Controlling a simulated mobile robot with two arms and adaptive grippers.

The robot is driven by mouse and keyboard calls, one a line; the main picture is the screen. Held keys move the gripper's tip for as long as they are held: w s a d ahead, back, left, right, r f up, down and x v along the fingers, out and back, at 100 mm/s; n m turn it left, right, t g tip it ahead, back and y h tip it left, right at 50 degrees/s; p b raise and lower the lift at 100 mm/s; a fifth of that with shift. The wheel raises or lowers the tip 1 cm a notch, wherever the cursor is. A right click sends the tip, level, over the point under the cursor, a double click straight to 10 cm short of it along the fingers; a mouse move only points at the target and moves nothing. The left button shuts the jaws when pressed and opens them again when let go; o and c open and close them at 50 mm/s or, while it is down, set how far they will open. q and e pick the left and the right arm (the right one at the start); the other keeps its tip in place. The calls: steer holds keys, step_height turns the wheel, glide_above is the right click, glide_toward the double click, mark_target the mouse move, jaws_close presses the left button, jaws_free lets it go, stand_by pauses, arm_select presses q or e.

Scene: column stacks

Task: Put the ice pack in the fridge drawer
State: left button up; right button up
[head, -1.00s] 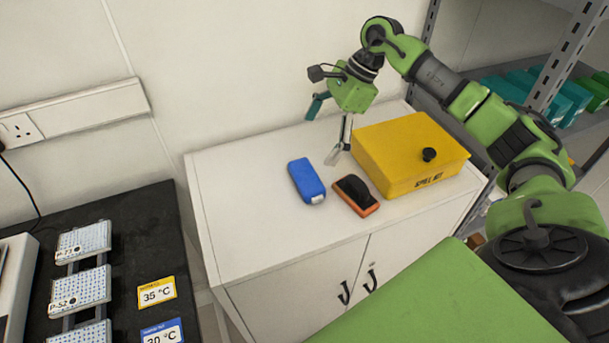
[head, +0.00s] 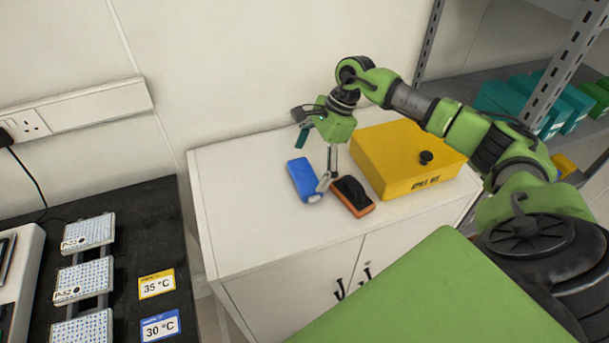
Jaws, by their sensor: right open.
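The blue ice pack (head: 303,178) lies flat on top of the white cabinet (head: 240,215), near its middle. My right gripper (head: 312,164) is open just above the ice pack. One fingertip hangs by the pack's right side, between it and the black and orange brush-like block; the other finger is higher, at the left. I cannot tell whether the fingertip touches the pack. My left gripper is not in view. No fridge drawer is in view.
The black and orange block (head: 352,196) lies close to the ice pack's right. A yellow spill kit box (head: 405,160) stands behind it. A dark bench (head: 130,225) with plates and temperature cards is at the left. Shelving (head: 560,80) stands at the right.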

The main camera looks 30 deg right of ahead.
mark_target(304, 174)
steer(key=shift+p+x, duration=0.4)
steer(key=shift+x, duration=1.35)
steer(key=shift+c, duration=0.4)
steer(key=shift+r, duration=0.1)
steer(key=c, duration=1)
steer(key=shift+c, duration=0.8)
steer(key=shift+r, duration=0.1)
